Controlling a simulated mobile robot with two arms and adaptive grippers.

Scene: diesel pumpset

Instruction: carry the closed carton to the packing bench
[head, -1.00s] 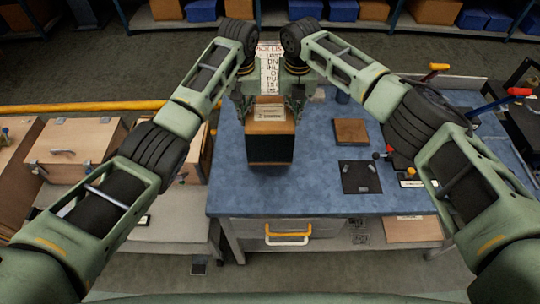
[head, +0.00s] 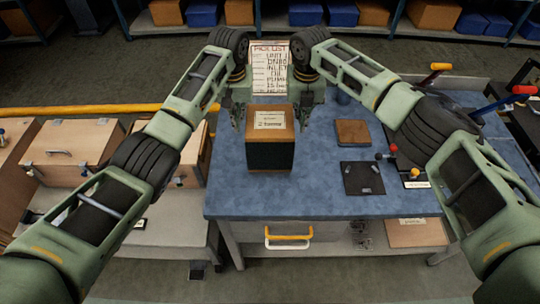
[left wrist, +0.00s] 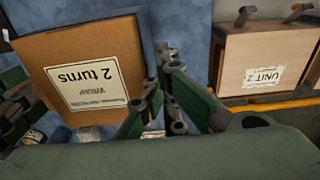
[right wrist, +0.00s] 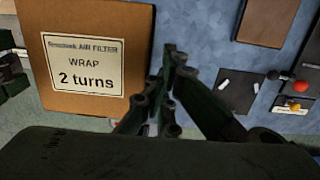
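The closed carton (head: 271,119) stands upright on the blue top of a bench (head: 300,190), near its back left. It has a brown top with a white label, which reads "WRAP 2 turns" in the right wrist view (right wrist: 135,60), and a dark front face. My left gripper (head: 239,124) is beside the carton's left side and my right gripper (head: 304,124) beside its right side. The fingers of each look drawn together with nothing between them. A narrow gap shows between the right fingers and the carton; left contact is unclear.
A pick list sheet (head: 270,68) stands behind the carton. A brown block (head: 352,132), a dark plate (head: 362,178) and levers with coloured knobs (head: 386,152) are to the right. Latched wooden boxes (head: 75,150) and a yellow rail (head: 90,108) are on the left.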

